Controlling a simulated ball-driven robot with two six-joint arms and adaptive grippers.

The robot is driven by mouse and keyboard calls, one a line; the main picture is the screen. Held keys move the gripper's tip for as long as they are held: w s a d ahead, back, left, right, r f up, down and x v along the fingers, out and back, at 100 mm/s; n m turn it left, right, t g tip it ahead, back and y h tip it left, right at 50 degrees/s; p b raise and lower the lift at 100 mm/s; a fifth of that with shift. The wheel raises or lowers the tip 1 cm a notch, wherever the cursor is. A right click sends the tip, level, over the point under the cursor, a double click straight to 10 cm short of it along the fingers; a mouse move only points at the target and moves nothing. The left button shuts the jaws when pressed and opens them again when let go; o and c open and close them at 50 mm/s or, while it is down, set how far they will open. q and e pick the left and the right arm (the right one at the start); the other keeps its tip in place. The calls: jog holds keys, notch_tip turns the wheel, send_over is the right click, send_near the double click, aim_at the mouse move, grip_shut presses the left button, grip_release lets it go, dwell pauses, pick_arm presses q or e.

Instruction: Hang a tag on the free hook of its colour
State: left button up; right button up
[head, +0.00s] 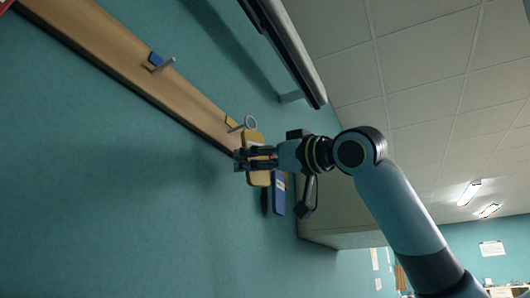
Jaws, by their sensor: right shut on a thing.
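A wooden rail (130,62) runs slantwise along the teal wall. On it are a hook with a blue plate (155,59), its peg bare, and a hook with a yellow plate (231,121). My right gripper (243,160) is shut on a yellow tag (257,179) near the rail's lower end. The tag's pale ring (251,122) shows at the yellow hook's peg; I cannot tell whether it is around the peg or only in front of it. A blue tag (278,196) hangs just behind and to the right, partly hidden by my gripper. My left gripper is not in view.
A dark-edged long panel (285,50) juts from the wall above the rail. A pale cabinet-like box (335,215) is behind my right arm. The wall (130,210) left of and below the rail is clear.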

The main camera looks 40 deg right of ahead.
jog(key=shift+w+a+f+p, duration=0.2)
jog(key=shift+w+p, duration=0.15)
jog(key=shift+w, duration=0.2)
jog(key=shift+w+a+f+p, duration=0.15)
jog(key=shift+w+a+p, duration=0.1)
jog(key=shift+w+p, duration=0.2)
jog(key=shift+w+a+f+p, duration=0.2)
jog(key=shift+w+p, duration=0.1)
jog(key=shift+w, duration=0.3)
jog(key=o, duration=0.9)
jog(key=shift+o, duration=0.2)
